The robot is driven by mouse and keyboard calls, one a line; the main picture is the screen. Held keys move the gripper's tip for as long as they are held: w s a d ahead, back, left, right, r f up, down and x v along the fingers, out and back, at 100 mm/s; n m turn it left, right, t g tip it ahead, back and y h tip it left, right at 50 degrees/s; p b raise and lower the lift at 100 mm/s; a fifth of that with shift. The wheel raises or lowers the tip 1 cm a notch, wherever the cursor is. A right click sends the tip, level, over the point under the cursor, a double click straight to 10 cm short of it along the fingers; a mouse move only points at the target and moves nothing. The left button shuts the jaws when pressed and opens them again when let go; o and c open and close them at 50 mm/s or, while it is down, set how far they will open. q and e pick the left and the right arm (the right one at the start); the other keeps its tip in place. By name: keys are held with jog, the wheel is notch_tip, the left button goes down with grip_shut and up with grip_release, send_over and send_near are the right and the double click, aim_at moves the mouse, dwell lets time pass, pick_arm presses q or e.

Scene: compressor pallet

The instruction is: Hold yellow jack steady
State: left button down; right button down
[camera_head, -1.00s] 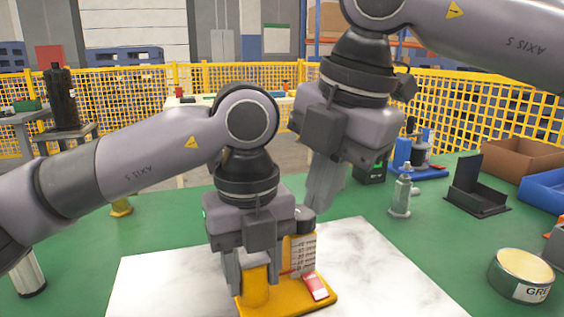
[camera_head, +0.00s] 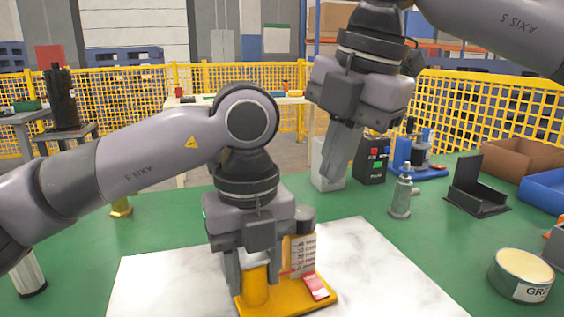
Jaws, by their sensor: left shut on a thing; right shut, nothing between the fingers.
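The yellow jack (camera_head: 285,300) stands on a white marbled plate on the green table, at the lower middle of the head view. It has a yellow cylinder, an upright scale plate (camera_head: 302,255) with marks, and a red-and-white part (camera_head: 315,287) on its base. My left gripper (camera_head: 253,280) is over the jack from above, shut on its yellow cylinder; the fingers hide part of it. My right gripper (camera_head: 338,175) is shut and empty, raised above the table to the right and behind the jack, apart from it.
A white box (camera_head: 324,170) and a black box with coloured buttons (camera_head: 373,160) stand behind my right gripper. A grey bottle-like part (camera_head: 401,198), black bracket (camera_head: 478,190), brown bin (camera_head: 520,160) and grease tin (camera_head: 521,275) are at right. The marbled plate (camera_head: 385,270) is clear at right.

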aim_at(300, 219)
jog(key=s+d+x, duration=0.1)
jog(key=x, duration=0.5)
jog(key=shift+f, duration=0.2)
jog(key=shift+w+a, duration=0.1)
jog(key=shift+a, duration=0.1)
dwell(0.4)
jog(key=shift+s+a, duration=0.2)
jog(key=shift+s, duration=0.1)
jog(key=shift+s+a, duration=0.2)
jog(key=shift+s, duration=0.1)
jog(key=shift+s+a, duration=0.45)
jog(key=shift+a, duration=0.05)
jog(key=shift+s, duration=0.15)
dwell(0.6)
